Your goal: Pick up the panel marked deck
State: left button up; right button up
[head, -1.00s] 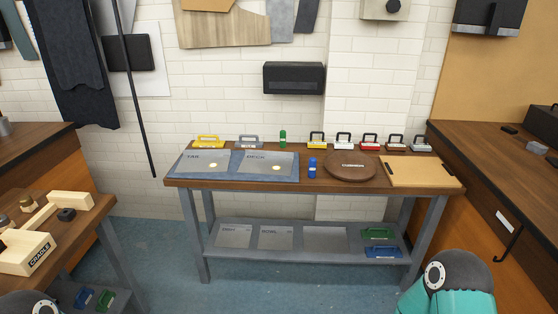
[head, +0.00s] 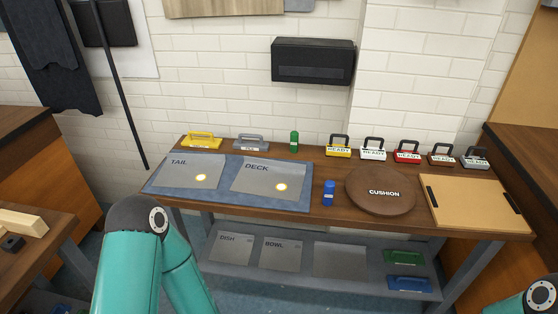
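The panel marked DECK (head: 262,179) is a flat grey sheet with a small glowing yellow-white spot near its lower right. It lies on a blue mat (head: 235,193) on the wooden bench, to the right of the similar panel marked TAIL (head: 187,174). Nothing covers it. My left arm comes up in front of the bench at the lower left, but its gripper is out of the frame. Only a joint of my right arm shows at the lower right corner, and its gripper is also out of view.
A blue cylinder (head: 328,193) and the round CUSHION disc (head: 380,191) stand right of the mat. Several handled READY blocks, a green cylinder (head: 294,141) and a tan board (head: 473,203) share the benchtop. The lower shelf (head: 300,272) holds DISH and BOWL panels.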

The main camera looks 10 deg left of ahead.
aim_at(256, 176)
jog(key=u, duration=0.4)
jog(key=i, duration=1)
jog(key=u, duration=0.75)
jog(key=k, duration=0.75)
jog(key=u, duration=0.2)
jog(key=i, duration=0.75)
jog(key=z, duration=0.05)
